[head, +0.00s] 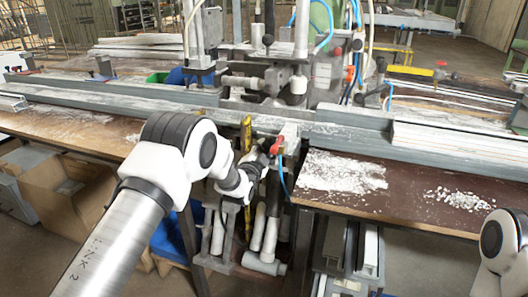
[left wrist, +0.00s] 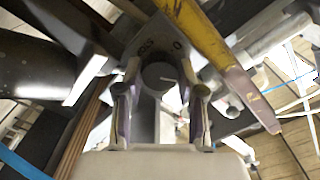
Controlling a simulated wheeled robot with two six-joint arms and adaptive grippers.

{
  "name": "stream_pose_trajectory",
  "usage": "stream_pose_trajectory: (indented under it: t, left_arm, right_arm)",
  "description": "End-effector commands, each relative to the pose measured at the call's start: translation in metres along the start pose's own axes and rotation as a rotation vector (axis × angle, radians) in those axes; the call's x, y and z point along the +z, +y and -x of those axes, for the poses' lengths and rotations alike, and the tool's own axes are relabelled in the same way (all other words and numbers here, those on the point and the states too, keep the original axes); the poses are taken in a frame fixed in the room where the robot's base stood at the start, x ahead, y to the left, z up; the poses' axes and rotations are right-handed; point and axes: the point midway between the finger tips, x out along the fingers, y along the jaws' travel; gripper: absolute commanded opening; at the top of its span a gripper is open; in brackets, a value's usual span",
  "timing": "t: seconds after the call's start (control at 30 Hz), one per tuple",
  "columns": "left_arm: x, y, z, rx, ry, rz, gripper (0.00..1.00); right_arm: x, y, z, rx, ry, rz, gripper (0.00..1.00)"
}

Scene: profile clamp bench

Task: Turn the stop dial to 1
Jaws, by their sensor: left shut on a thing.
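The stop dial (left wrist: 158,73) is a round dark grey knob in the left wrist view, on a grey plate (left wrist: 146,45) with dark lettering that I cannot fully read. A short pale mark on the knob points to the right in that view. My left gripper (left wrist: 160,80) is shut on the dial, one finger on each side. In the head view my left gripper (head: 262,163) is at the front edge of the bench, below the clamp machine, and the dial is hidden there. My right gripper is out of view; only part of that arm shows at lower right.
A yellow lever (head: 246,134) hangs close beside my left gripper; it also crosses the left wrist view (left wrist: 205,42). A red handle (head: 277,145) and blue hose are just right of the gripper. Long grey profiles (head: 352,137) lie along the bench. A cardboard box (head: 60,190) stands below left.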

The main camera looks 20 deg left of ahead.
Motion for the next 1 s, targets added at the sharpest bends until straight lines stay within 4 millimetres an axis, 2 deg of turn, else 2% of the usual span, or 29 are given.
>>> stream_pose_trajectory:
  t: [0.37, 0.4, 0.43, 0.77, 0.87, 1.0]
  left_arm:
    - [0.0, 0.001, 0.0, 0.003, 0.0, -0.006, 0.04]
    - [0.0, 0.001, 0.0, 0.003, 0.0, -0.006, 0.42]
    - [0.0, 0.001, 0.0, 0.003, 0.0, -0.006, 0.49]
    - [0.0, 0.001, 0.002, 0.002, -0.001, -0.005, 0.49]
    - [0.0, 0.001, 0.012, 0.002, -0.001, -0.005, 0.49]
    - [0.0, 0.001, 0.043, 0.004, -0.002, -0.005, 0.49]
  right_arm:
    - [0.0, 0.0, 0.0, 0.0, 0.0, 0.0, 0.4]
    - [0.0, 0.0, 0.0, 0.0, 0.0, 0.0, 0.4]
    - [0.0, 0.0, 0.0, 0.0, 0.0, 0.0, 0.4]
    - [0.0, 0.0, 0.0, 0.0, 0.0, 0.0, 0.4]
    - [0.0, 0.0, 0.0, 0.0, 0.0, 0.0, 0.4]
    - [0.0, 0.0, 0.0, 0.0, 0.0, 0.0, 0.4]
